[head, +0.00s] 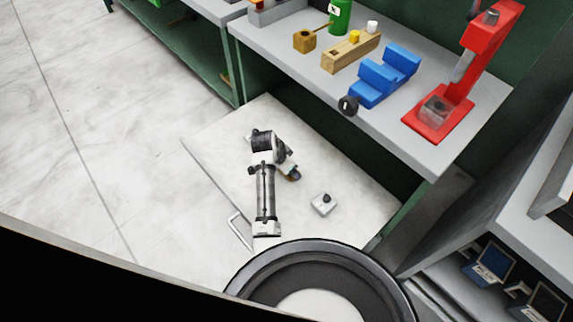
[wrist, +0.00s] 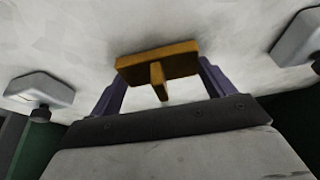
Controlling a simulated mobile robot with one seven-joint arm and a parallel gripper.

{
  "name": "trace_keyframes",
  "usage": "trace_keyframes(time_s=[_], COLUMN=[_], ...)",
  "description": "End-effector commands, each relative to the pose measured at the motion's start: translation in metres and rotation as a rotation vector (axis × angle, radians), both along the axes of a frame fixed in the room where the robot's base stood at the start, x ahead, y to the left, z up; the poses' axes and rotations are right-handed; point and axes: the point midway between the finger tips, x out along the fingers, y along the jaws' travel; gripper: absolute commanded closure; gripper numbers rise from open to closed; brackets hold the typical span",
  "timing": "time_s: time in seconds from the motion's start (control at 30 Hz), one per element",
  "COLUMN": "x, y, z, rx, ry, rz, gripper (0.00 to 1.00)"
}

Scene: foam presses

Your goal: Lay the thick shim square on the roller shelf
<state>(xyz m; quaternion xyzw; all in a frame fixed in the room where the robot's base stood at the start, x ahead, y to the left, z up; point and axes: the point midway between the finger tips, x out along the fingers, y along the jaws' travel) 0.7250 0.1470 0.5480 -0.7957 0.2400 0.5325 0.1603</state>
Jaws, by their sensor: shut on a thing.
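In the wrist view an ochre-yellow T-shaped piece, which I take for the thick shim (wrist: 157,62), sits between the two purple-grey fingers of my gripper (wrist: 160,76). Its wide bar lies across the fingertips and a narrow tab points back toward the palm. In the head view my gripper (head: 292,174) is low over a pale, flat, low shelf (head: 215,140) that sticks out below the bench. Only a small orange-brown patch of the shim shows there. I cannot tell whether the shim touches the surface. No rollers are visible.
A light block with a black knob (head: 322,203) sits on the low shelf, right of my gripper. The wrist view shows two such blocks, left (wrist: 40,88) and right (wrist: 302,38). The bench above holds a red press (head: 440,115), blue block (head: 385,75) and wooden block (head: 350,53).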

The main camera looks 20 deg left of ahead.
Motion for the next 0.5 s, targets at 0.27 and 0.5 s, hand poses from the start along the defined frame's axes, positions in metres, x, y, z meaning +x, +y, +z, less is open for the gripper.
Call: trace_keyframes(time_s=[0.27,0.5], x=[0.0001,0.0001], y=[0.0,0.0001], z=[-0.0031,-0.0025], rx=[0.0,0.0], ry=[0.0,0.0], rz=[0.0,0.0], gripper=[0.03,0.0])
